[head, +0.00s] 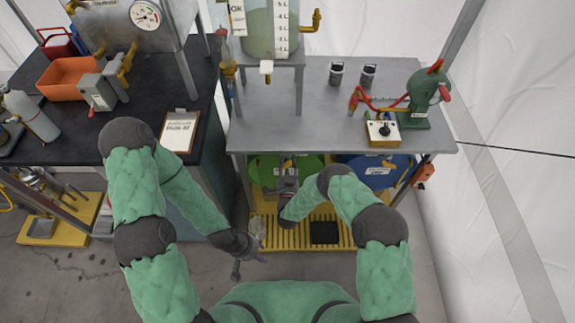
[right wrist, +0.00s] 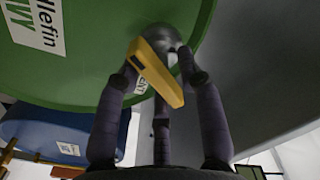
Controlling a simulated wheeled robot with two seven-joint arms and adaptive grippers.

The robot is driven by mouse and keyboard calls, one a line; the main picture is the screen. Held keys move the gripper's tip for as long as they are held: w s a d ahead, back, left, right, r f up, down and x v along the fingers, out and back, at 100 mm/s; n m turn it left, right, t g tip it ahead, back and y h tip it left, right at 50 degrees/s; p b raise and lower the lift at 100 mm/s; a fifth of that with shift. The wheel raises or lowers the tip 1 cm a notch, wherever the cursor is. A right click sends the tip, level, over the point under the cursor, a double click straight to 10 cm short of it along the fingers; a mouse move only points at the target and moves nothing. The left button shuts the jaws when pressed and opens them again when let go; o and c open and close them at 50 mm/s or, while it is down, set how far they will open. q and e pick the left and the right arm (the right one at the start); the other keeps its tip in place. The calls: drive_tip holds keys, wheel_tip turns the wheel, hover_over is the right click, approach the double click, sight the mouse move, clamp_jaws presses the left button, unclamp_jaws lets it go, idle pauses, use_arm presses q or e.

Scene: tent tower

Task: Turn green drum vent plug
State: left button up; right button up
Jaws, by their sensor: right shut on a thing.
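The green drum (head: 264,172) lies under the grey bench in the head view; its green end face (right wrist: 90,60) fills the upper left of the right wrist view. A round metal plug (right wrist: 152,42) with a yellow bar handle (right wrist: 157,75) is at the drum's face. My right gripper (head: 287,172) is at the drum, with its dark fingers (right wrist: 155,85) shut around the yellow-handled plug. The fingers partly hide the plug. My left gripper (head: 249,262) hangs low in front of the yellow pallet, empty, with its fingers apart.
A blue drum (head: 376,172) lies right of the green one, over a yellow slatted pallet (head: 285,236). The grey bench (head: 320,125) above carries a green hand pump (head: 424,98) and a switch box (head: 382,132). A dark bench (head: 150,105) stands left. Floor is free in front.

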drive_tip(key=m, duration=0.1)
drive_tip(key=m+b, duration=0.1)
drive_tip(key=m, duration=0.1)
drive_tip(key=m+b, duration=0.1)
drive_tip(key=m, duration=0.1)
drive_tip(key=shift+d+f, duration=0.1)
drive_tip(key=shift+f, duration=0.2)
drive_tip(key=m+b, duration=0.2)
drive_tip(key=m, duration=0.3)
drive_tip(key=shift+f+m, duration=0.15)
drive_tip(key=shift+m, duration=0.25)
drive_tip(key=o, duration=0.8)
drive_tip(key=s, duration=1.2)
